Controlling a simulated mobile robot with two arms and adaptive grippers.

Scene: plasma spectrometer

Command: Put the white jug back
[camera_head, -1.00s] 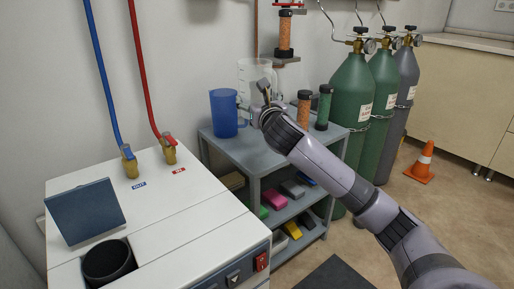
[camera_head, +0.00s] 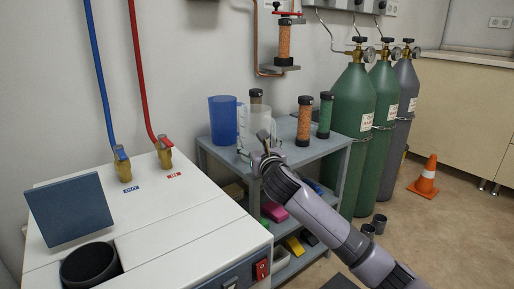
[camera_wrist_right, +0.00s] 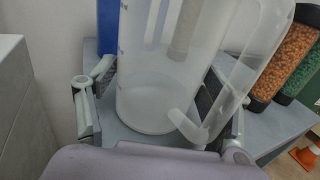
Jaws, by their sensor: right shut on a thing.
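The white jug (camera_head: 257,118) is translucent and upright at the grey cart's top shelf, just right of the blue jug (camera_head: 223,118). In the right wrist view the white jug (camera_wrist_right: 165,60) fills the middle, its handle (camera_wrist_right: 240,75) on the right. My right gripper (camera_head: 264,143) reaches it from the front, partly hiding its lower part. Its fingers are on both sides of the jug in the wrist view (camera_wrist_right: 158,115), shut on it. The jug's base is over the shelf top; I cannot tell whether it touches. My left gripper is not in view.
The cart's top shelf (camera_head: 318,147) also holds orange (camera_head: 303,122) and green (camera_head: 325,115) filled columns on the right, and a dark-capped one (camera_head: 256,97) behind the jug. Gas cylinders (camera_head: 353,115) stand right of the cart. A white machine (camera_head: 150,225) is at front left.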

